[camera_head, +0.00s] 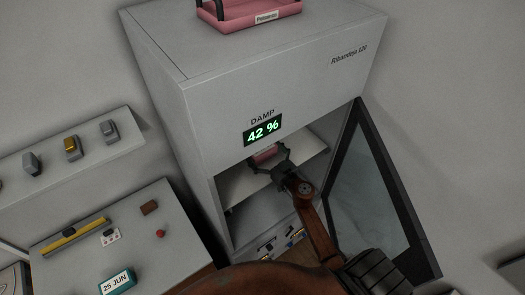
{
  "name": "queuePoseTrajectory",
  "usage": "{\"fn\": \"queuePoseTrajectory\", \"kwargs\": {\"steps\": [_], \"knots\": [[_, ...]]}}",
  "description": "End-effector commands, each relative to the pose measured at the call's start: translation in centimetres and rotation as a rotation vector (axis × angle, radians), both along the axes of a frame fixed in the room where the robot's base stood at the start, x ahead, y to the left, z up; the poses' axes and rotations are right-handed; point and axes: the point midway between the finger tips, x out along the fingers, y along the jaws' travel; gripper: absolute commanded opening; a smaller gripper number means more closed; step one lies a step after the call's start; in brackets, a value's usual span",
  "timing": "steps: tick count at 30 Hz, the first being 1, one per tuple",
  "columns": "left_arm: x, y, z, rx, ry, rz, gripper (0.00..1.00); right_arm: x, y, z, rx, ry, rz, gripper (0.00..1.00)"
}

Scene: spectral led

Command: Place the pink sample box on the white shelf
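A small pink box (266,155) shows inside the open grey cabinet, just below its display. It is partly hidden by my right gripper (267,158). The gripper's fingers are spread with the box between them; I cannot tell whether they grip it. A white shelf (312,144) runs across the inside of the cabinet, behind and below the box. I cannot tell whether the box touches the shelf. My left gripper is not in view.
The cabinet's dark-framed glass door (370,195) stands open on the right, close to my arm. A pink tray (262,14) sits on the cabinet top. Coloured small items (267,247) lie low inside. A grey panel (125,230) and a switch ledge (70,160) stand at left.

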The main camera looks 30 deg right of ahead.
Motion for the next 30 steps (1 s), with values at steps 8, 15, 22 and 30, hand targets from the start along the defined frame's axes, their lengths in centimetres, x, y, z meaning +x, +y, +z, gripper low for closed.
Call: {"fn": "queuePoseTrajectory", "kwargs": {"steps": [8,15,22,30], "knots": [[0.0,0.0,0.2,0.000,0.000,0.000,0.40,-4.5,-0.5,0.0,-0.002,0.003,-0.002,1.00],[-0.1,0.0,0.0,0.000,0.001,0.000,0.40,-9.3,-0.8,0.0,-0.002,0.002,0.000,1.00],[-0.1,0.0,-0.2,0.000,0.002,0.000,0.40,-11.7,-0.9,0.1,-0.001,0.000,0.000,1.00],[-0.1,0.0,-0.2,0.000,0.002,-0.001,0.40,-12.0,-1.0,0.1,-0.001,-0.001,0.000,1.00]]}}
